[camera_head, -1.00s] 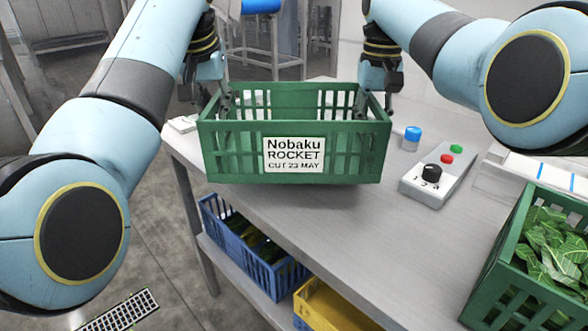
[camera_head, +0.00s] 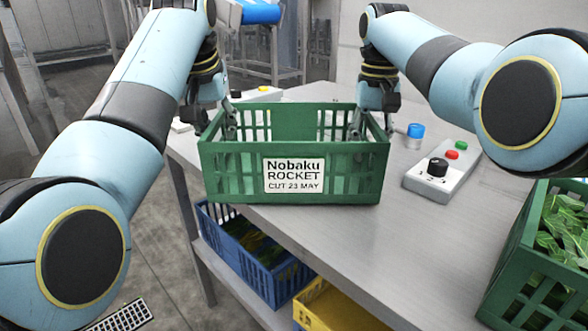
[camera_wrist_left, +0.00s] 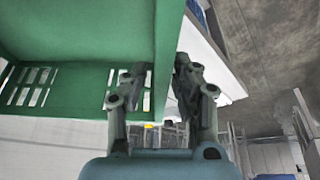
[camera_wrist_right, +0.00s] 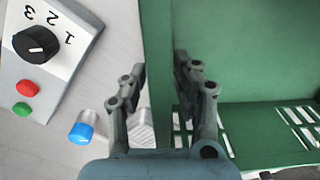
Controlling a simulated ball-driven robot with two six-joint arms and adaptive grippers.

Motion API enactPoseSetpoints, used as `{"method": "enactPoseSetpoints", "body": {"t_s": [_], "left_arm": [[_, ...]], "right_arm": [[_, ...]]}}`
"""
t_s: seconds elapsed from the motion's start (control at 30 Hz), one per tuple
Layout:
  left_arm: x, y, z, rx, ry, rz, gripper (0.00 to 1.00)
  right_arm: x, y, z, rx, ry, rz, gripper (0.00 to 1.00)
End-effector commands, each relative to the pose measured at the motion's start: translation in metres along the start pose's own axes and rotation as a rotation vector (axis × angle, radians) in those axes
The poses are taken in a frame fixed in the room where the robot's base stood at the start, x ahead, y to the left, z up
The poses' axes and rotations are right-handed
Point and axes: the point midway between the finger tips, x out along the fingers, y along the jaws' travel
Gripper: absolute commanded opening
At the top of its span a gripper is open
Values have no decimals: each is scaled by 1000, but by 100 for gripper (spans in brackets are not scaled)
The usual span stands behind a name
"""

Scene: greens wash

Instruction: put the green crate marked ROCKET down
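The green crate marked ROCKET (camera_head: 235,180) is level in the middle of the head view, label facing me. It is over the near left edge of the grey table (camera_head: 400,245); I cannot tell whether its base touches the top. My left gripper (camera_head: 229,125) is shut on its left wall, one finger each side, as the left wrist view shows (camera_wrist_left: 163,88). My right gripper (camera_head: 362,125) is shut on its right wall, also seen in the right wrist view (camera_wrist_right: 160,85). The crate's floor is hidden.
A control box (camera_head: 440,172) with a black knob and red and green buttons stands right of the crate, near a blue-capped item (camera_head: 415,131). A green crate of leaves (camera_head: 515,245) is at the right. Blue (camera_head: 275,283) and yellow (camera_head: 335,308) crates sit below the table.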

Motion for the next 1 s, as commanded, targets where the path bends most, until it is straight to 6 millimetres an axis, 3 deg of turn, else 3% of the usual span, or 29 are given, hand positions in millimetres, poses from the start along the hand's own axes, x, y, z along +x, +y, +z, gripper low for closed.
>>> {"method": "enactPoseSetpoints", "body": {"t_s": [0.27,0.6,0.77,0.87,1.0], "left_arm": [[-3,-1,0,-1,1,-2,29],[-57,0,-1,-1,3,0,29],[-72,0,0,-1,1,-2,29],[-75,0,0,-1,1,-2,29],[-75,0,0,-1,1,-2,29]], "right_arm": [[0,1,0,1,-2,2,30],[1,2,0,2,-2,3,30],[-1,2,0,2,-1,3,30],[-10,1,-1,2,1,2,30],[-37,1,-1,1,3,2,30]]}}
